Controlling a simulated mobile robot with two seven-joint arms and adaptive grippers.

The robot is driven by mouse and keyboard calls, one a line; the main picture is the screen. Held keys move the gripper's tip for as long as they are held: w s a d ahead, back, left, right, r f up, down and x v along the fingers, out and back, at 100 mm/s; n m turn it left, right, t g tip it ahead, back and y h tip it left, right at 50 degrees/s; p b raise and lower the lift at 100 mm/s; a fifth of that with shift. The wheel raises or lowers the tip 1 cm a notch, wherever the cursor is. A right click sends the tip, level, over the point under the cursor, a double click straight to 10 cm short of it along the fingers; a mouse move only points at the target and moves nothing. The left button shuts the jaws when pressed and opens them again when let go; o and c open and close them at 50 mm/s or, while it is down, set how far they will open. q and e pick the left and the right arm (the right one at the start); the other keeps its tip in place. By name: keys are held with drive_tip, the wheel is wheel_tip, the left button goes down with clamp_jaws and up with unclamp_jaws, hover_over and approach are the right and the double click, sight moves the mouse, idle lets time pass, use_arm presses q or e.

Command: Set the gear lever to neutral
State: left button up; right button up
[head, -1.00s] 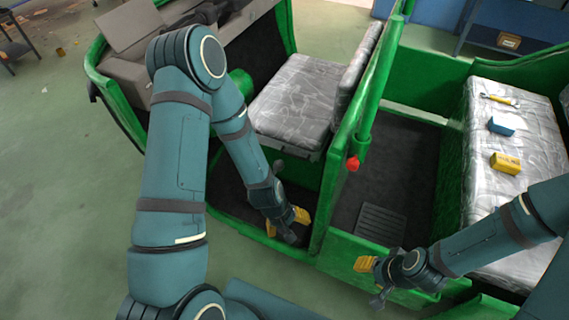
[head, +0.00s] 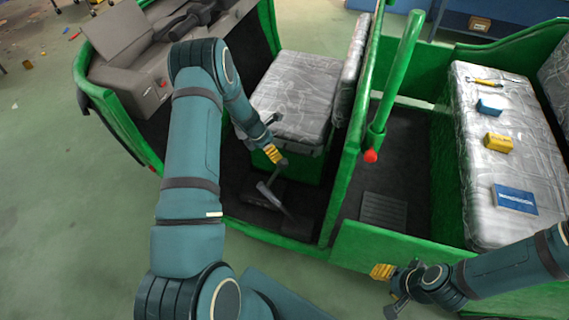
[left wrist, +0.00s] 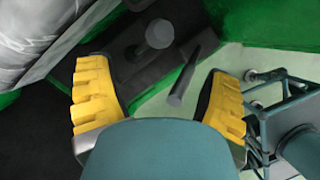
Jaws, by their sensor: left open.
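My left gripper (head: 273,155) is over the driver's footwell, just in front of the seat. The gear lever, with a round grey knob (left wrist: 157,34), stands on a dark base plate beyond the fingertips. In the head view the knob (head: 283,162) appears close to the fingertips; contact cannot be told. A second dark bar-shaped lever (left wrist: 186,76) slants beside it. My right gripper (head: 391,288) is outside the green side panel, its fingers apart and empty.
The driver's seat (head: 299,95) is behind the left gripper. The rear bench (head: 478,185) carries a yellow block (head: 498,142), a blue block (head: 489,107), a blue box (head: 515,199) and a tool (head: 488,82).

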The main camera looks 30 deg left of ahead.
sight(283, 163)
use_arm(q)
drive_tip(key=b+x, duration=0.2)
drive_tip(key=x, duration=1)
drive_tip(key=shift+f, duration=0.1)
use_arm(e)
drive_tip(key=f, duration=0.2)
drive_tip(key=shift+w+f, duration=0.25)
drive_tip(key=shift+f, duration=0.05)
use_arm(q)
drive_tip(key=shift+s, duration=0.1)
